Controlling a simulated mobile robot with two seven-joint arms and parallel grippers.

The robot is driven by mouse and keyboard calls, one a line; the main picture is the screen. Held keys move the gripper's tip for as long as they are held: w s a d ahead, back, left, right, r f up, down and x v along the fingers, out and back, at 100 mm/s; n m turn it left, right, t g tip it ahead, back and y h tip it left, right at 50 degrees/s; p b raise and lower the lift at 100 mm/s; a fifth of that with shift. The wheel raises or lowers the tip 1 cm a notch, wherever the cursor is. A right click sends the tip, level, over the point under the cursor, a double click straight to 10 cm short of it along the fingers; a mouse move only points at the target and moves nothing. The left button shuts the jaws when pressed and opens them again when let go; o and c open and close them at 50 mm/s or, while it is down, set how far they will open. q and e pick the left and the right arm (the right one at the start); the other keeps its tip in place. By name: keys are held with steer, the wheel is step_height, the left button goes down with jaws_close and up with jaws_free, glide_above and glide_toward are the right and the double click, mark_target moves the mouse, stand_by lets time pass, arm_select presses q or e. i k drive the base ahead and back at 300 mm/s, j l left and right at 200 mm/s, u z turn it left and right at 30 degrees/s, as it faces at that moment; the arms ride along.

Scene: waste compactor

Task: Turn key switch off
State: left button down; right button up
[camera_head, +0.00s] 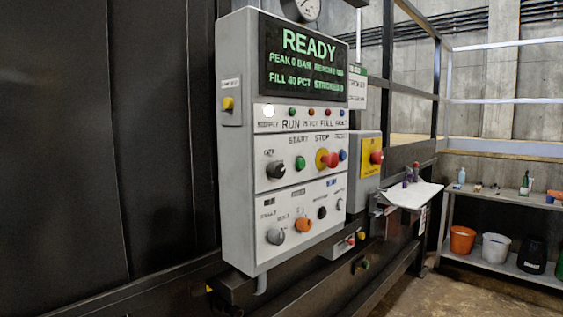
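The grey control panel (235,150) stands upright at the centre of the head view. Its screen (302,60) reads READY in green. A dark round switch (276,169) with a lighter collar sits at the left of the START and STOP row; its label is too small to read surely. A grey knob (275,237) sits at the lower left of the panel. I cannot tell for sure which one is the key switch, nor its exact setting. Neither of my grippers is in view.
A green button (300,163) and a red stop button (331,160) share the upper row. An orange knob (304,226) sits in the lower row. A small shelf with a white sheet (412,195) juts out right of the panel. Buckets (496,248) stand on a rack at right.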

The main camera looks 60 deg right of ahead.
mark_target(276, 170)
steer(key=z, duration=2.2)
